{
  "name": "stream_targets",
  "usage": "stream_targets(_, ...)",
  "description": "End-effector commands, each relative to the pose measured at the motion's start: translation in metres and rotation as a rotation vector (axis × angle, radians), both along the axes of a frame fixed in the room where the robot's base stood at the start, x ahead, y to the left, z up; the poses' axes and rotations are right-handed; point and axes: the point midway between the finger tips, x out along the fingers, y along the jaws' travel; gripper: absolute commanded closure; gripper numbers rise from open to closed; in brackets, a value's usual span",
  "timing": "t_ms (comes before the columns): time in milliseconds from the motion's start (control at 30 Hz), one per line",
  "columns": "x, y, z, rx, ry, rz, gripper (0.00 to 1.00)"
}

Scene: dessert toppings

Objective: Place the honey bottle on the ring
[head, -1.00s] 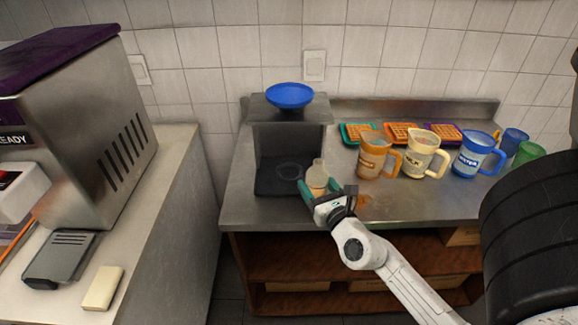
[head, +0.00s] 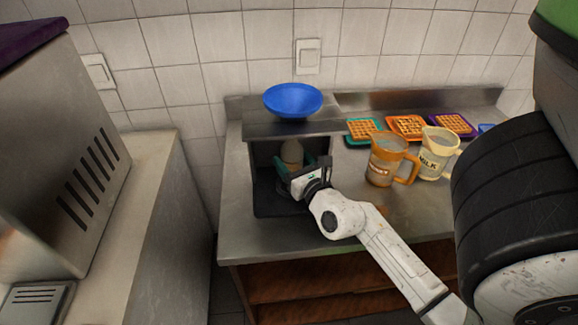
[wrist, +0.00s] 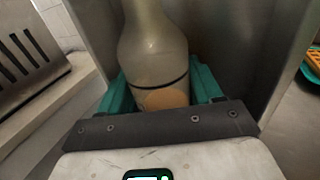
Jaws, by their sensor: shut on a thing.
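The honey bottle (head: 292,152), pale and translucent with an orange label, stands upright inside the grey dispenser-like stand. My gripper (head: 293,166) is shut on it, with teal fingers on both sides. In the wrist view the bottle (wrist: 152,55) sits between the fingers, its top cut off by the frame. The ring (head: 281,189) lies on the stand's dark base, and only part of its left edge shows. My gripper and the bottle hide the rest. The bottle is over or close to the ring; I cannot tell whether its bottom touches the base.
The stand (head: 262,130) has side walls close around my gripper and a blue bowl (head: 293,99) on top. To the right are an orange mug (head: 383,160), a milk jug (head: 436,153) and waffles on coloured trays. The steel counter's front right is clear.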

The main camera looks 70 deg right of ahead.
Motion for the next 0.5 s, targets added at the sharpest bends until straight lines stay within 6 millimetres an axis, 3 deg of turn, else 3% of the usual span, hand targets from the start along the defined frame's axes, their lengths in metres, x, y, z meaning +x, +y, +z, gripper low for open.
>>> stream_targets(233,0.001,0.0,-0.031,-0.001,-0.001,-0.002,0.81)
stream_targets(500,0.001,0.0,-0.031,0.0,-0.001,-0.002,0.81)
